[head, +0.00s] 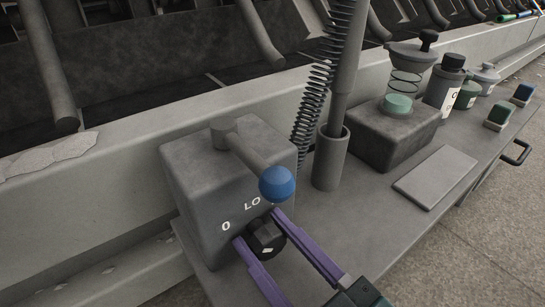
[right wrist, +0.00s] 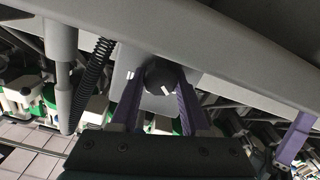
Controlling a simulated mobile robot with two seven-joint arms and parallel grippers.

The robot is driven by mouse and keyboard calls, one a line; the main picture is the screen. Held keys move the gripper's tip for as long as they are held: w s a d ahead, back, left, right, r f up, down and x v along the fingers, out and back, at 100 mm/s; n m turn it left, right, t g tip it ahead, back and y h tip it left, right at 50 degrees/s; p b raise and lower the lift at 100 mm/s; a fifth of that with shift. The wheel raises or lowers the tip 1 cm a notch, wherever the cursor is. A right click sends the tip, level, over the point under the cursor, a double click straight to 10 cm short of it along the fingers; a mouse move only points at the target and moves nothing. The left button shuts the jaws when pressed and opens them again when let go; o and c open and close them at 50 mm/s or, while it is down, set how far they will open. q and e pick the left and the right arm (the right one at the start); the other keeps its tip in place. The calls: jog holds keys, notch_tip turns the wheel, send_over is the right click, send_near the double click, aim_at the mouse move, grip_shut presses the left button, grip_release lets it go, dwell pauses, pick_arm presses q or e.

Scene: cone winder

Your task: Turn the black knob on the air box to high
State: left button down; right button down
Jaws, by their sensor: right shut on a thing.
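The grey air box (head: 190,185) stands at the bench's left end, with white marks "0" and "LO" on its front; a lever's blue ball hides what follows. The black knob (head: 266,238) is on this front, below the marks, and also shows in the right wrist view (right wrist: 158,76) with a white mark on its face. My right gripper (head: 260,228) is shut on the knob, one purple finger on each side; its fingers also show in the wrist view (right wrist: 160,90). A purple finger-like part (right wrist: 297,137) at that view's right edge may be my left gripper; its opening is unclear.
The blue ball (head: 277,184) on its lever juts out just above the knob and my fingers. A tube holder (head: 330,160), a dark block (head: 395,135) with a spring post and a flat grey plate (head: 436,177) stand to the right. The front bench strip is clear.

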jog(key=shift+m, duration=0.3)
jog(key=m+p, duration=0.1)
jog(key=m, duration=0.1)
jog(key=shift+m, duration=0.3)
jog(key=m+p, duration=0.1)
jog(key=m, duration=0.1)
jog(key=shift+d+m, duration=0.1)
jog(key=shift+m, duration=0.2)
jog(key=m, duration=0.2)
jog(key=shift+m+p, duration=0.3)
jog(key=shift+m, duration=0.1)
jog(key=m, duration=0.5)
jog(key=shift+w+d+f, duration=0.1)
jog(key=shift+f, duration=0.05)
jog(key=m, duration=0.5)
jog(key=shift+m+b, duration=0.3)
jog(key=shift+m, duration=0.3)
